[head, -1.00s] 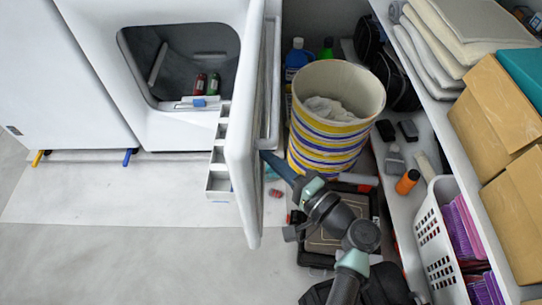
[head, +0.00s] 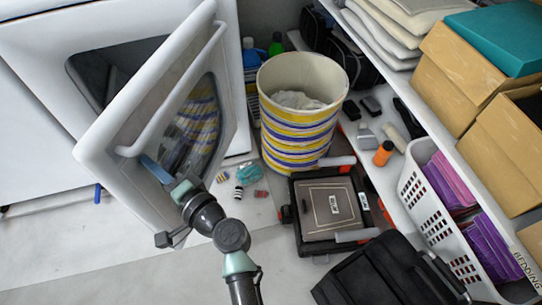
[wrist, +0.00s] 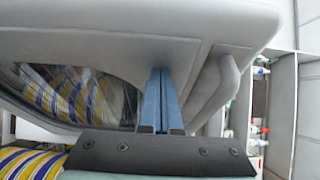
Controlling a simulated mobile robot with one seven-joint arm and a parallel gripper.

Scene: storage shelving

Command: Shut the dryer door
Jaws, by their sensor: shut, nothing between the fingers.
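The white dryer door (head: 105,145) stands partly open in the head view, angled in front of the dryer (head: 40,60). Its outer face shows a long handle bar (head: 175,85) and a dark, reflective window (head: 200,115). Part of the dark drum opening (head: 85,75) shows behind the door; the rest is hidden. My gripper (head: 152,168) is at the door's outer face, near the lower end of the handle. In the wrist view its blue fingers (wrist: 160,95) are together and empty, pointing at the door beside the handle (wrist: 215,90). Contact looks likely but is hard to confirm.
A striped basket (head: 300,125) with white cloth stands right of the door. A black case (head: 325,210) and small items (head: 246,175) lie on the floor. Shelves at right hold boxes (head: 470,70) and a white crate (head: 430,215). Floor at lower left is clear.

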